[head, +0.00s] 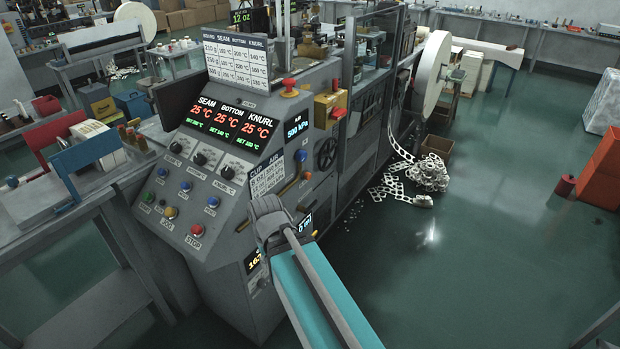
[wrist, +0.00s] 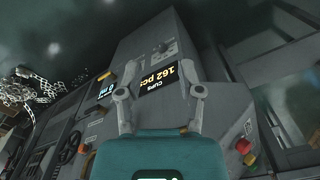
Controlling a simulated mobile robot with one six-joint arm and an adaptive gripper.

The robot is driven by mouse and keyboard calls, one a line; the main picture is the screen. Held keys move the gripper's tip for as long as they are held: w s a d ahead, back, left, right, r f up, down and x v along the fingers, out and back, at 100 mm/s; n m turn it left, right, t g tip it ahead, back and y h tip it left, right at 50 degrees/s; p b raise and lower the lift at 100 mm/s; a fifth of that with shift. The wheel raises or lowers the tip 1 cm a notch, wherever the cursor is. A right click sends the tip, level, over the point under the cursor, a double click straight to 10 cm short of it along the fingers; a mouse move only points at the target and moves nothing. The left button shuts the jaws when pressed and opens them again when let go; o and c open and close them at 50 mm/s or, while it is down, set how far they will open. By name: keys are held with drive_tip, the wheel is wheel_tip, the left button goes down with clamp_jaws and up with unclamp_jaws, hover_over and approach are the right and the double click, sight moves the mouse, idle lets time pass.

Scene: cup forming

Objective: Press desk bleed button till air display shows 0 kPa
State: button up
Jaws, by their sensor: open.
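The machine's sloped control desk (head: 215,160) fills the middle of the head view. The air display (head: 297,126) on the machine's side panel reads 500 kPa. A blue button (head: 301,155) sits just below it; its label is unreadable.
A red STOP button (head: 196,230), a yellow button (head: 170,212) and a green button (head: 148,197) sit on the desk. A small display (head: 305,223) beside my arm is partly hidden. A handwheel (head: 326,153) is on the panel. Open floor (head: 450,270) lies at right.

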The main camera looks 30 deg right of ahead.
clamp_jaws()
idle(1.1)
